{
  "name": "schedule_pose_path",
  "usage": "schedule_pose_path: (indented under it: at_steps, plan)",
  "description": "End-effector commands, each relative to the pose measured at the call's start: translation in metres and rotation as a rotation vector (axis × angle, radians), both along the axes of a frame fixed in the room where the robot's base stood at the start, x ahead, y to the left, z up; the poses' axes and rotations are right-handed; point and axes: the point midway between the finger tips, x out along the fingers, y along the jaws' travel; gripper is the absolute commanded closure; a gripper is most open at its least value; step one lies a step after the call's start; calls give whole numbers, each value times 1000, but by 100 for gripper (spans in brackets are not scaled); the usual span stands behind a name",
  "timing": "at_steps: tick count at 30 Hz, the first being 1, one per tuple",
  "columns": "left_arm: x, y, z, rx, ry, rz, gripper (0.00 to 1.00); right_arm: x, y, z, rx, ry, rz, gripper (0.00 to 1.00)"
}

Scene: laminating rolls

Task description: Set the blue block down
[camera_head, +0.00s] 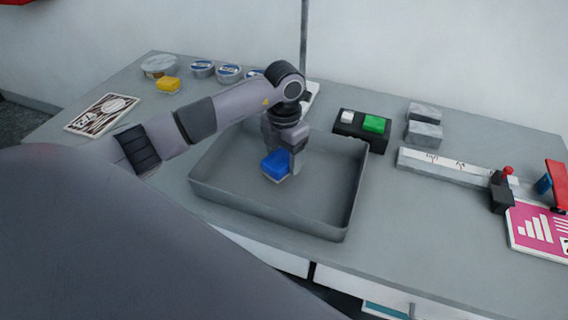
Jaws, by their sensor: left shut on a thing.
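The blue block (276,165) is in my left gripper (284,160), over the inside of the large grey tray (230,204). My left gripper points down and is shut on the block. The block looks slightly tilted, and I cannot tell whether its underside touches the tray floor. The tray floor to the right of the block is bare. My right gripper is not in view.
A black holder (348,129) with a green block (376,124) stands behind the tray's right side. Grey blocks (424,132), a white ruler strip (445,167) and a pink card (540,232) lie to the right.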

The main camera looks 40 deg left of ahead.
Motion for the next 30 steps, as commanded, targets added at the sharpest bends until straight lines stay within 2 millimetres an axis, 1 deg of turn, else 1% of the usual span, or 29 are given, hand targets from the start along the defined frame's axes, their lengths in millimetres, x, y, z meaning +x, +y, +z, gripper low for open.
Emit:
schedule_pose_path:
  at_steps: [3,6,13,17,18,19,20,30]
  plan:
    - [-1,-1,-20,-2,4,1,85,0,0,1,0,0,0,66]
    - [0,0,-30,-1,2,1,85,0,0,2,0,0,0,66]
    - [0,0,-31,-1,0,0,85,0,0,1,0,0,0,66]
    - [0,0,-35,0,0,0,85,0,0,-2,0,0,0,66]
    - [0,0,-34,0,0,0,27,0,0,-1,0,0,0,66]
    - [0,0,-33,0,0,0,17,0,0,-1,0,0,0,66]
    - [0,0,-33,0,1,0,11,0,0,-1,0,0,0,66]
    - [0,0,-30,-1,1,0,11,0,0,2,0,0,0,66]
